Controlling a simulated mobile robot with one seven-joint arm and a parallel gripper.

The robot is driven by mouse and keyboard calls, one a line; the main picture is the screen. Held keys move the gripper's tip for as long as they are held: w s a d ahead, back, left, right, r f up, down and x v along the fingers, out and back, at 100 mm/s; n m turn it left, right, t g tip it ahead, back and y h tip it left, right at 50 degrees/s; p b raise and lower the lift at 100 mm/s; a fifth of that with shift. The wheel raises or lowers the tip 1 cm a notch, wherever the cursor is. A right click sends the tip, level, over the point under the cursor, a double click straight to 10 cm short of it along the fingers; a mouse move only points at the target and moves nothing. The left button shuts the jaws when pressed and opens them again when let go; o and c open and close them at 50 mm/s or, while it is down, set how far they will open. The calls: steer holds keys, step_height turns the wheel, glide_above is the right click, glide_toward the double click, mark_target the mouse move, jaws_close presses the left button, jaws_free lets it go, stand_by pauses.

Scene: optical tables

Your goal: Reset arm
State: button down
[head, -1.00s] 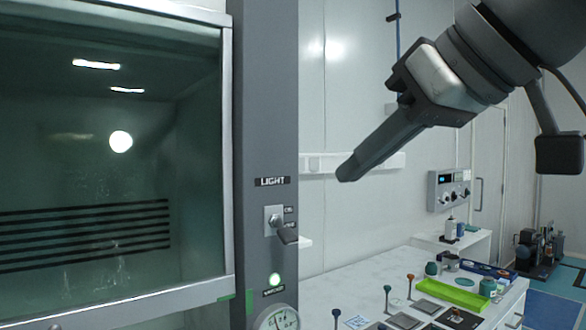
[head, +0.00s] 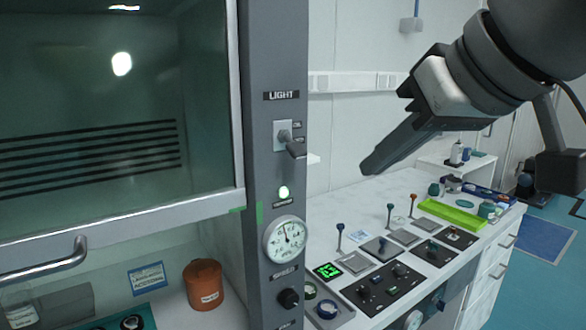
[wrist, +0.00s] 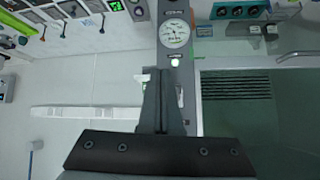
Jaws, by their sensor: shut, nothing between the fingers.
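My gripper (head: 372,168) hangs at the upper right in the head view, pointing down and to the left. Its fingers are together with nothing between them. It is in the air to the right of the fume hood's grey post (head: 262,190), apart from it in the picture. In the wrist view the shut fingers (wrist: 161,75) point up the picture toward the post, and the view is upside down. The light switch (head: 287,138) on the post has its lever tilted down to the right. A green lamp (head: 284,192) below it is lit.
The fume hood's glass sash (head: 110,110) is partly raised over an orange-brown jar (head: 203,284). A round gauge (head: 286,240) sits on the post. The white bench (head: 340,205) holds control panels, several knobbed levers and a green tray (head: 453,214).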

steer(key=s+d+f+m+g+h+p, duration=0.1)
steer(key=s+d+f+m+h, duration=0.1)
steer(key=f, duration=0.9)
steer(key=s+d+f+m+g+h+p, duration=0.1)
steer(key=s+d+f+m+h, duration=0.1)
steer(key=f, duration=0.9)
steer(key=shift+s+d+f+g+p, duration=0.2)
steer(key=shift+s+g+p, duration=0.15)
steer(key=shift+g, duration=0.05)
